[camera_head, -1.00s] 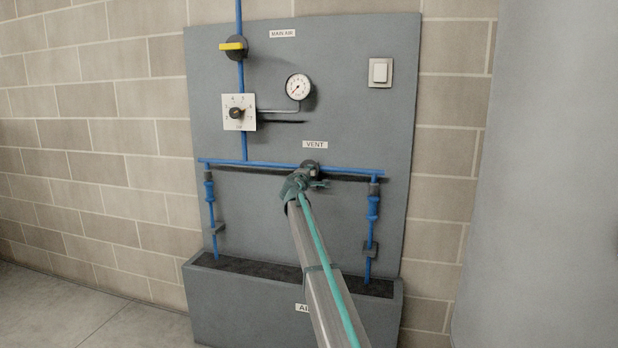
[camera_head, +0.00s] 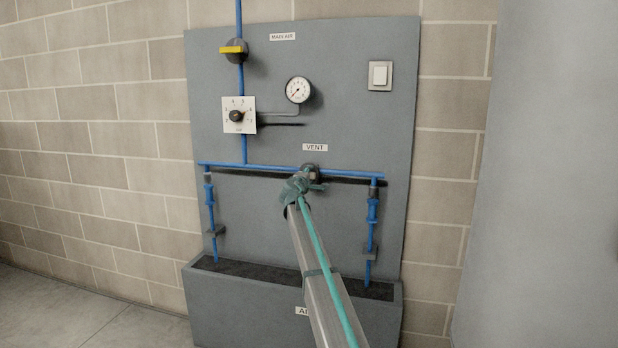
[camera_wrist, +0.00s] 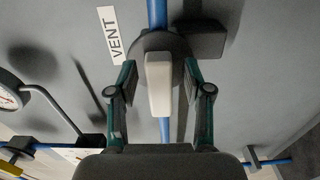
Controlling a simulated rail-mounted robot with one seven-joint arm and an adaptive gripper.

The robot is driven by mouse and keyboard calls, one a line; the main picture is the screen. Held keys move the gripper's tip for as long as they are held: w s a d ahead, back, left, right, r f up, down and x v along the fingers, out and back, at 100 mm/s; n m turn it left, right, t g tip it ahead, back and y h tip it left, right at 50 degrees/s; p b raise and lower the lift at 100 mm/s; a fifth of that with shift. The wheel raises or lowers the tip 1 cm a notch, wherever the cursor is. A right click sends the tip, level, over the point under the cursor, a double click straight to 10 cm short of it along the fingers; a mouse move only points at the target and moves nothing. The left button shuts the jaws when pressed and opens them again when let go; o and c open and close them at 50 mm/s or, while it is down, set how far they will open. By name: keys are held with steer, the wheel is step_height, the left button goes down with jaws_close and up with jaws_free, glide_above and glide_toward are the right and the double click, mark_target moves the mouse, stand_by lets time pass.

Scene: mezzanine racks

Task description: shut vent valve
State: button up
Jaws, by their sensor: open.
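The vent valve (camera_head: 310,167) is a dark round body on the horizontal blue pipe, beside the VENT label (camera_head: 315,147). In the wrist view its pale, blocky handle (camera_wrist: 158,85) lies in line with the blue pipe. My gripper (camera_head: 308,184) is at the valve in the head view and hides part of it. In the wrist view my gripper (camera_wrist: 161,76) is open, with one teal finger on each side of the handle. Gaps show between the fingers and the handle. The head view does not show the handle clearly.
The grey panel also carries a yellow-handled MAIN AIR valve (camera_head: 233,49), a regulator dial (camera_head: 238,115), a gauge (camera_head: 298,90) and a wall switch (camera_head: 380,74). Blue drop lines flank my arm. A grey trough (camera_head: 235,308) juts out below.

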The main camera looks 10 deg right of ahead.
steer(key=v, duration=1.1)
steer(key=shift+s, duration=0.25)
